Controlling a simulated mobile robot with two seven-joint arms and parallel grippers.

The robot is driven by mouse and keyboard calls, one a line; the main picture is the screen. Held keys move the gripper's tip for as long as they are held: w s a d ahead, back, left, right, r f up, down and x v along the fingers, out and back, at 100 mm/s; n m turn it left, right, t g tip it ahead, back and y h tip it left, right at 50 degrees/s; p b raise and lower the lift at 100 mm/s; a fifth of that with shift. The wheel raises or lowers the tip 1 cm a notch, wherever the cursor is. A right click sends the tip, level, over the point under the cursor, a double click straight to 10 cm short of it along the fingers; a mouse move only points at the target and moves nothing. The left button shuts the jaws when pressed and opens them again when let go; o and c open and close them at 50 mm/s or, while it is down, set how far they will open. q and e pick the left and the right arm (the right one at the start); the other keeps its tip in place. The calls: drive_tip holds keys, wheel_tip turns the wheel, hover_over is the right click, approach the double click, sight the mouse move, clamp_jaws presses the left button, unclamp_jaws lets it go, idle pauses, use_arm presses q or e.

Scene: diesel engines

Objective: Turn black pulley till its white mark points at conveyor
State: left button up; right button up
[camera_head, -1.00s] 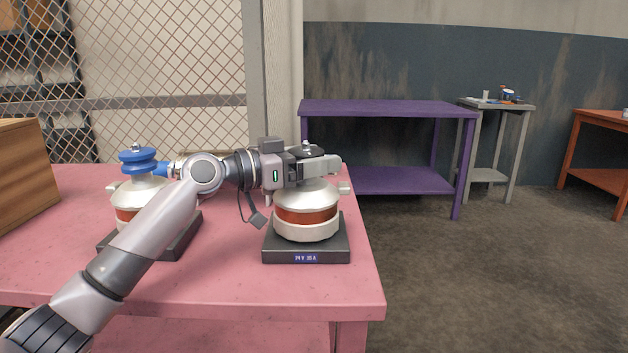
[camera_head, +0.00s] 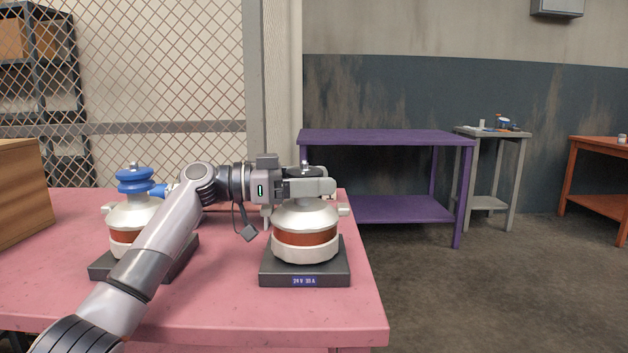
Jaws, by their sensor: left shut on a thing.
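The black pulley (camera_head: 305,171) sits on top of the right-hand alternator (camera_head: 305,240), a white and copper-brown unit on a dark base with a blue label. Only a little of the pulley shows, with a metal shaft end above it; its white mark is hidden or too small to see. My left gripper (camera_head: 312,187) reaches in from the left at pulley height and is shut on the black pulley, its light finger across the front. My right gripper is out of view. I cannot make out a conveyor.
A second alternator with a blue pulley (camera_head: 135,181) stands behind my left arm on the pink table (camera_head: 220,300). A wooden box (camera_head: 22,190) is at the left edge. A purple table (camera_head: 385,137), a grey stand (camera_head: 490,132) and an orange table (camera_head: 600,143) stand beyond open floor.

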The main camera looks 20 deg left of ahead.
sight(314, 170)
use_arm(q)
drive_tip(key=shift+f, duration=0.1)
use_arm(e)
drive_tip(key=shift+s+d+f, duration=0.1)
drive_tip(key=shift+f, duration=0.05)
use_arm(q)
drive_tip(key=o, duration=0.9)
drive_tip(key=shift+o, duration=0.2)
wheel_tip(314, 170, up, 20)
drive_tip(key=p, duration=0.5)
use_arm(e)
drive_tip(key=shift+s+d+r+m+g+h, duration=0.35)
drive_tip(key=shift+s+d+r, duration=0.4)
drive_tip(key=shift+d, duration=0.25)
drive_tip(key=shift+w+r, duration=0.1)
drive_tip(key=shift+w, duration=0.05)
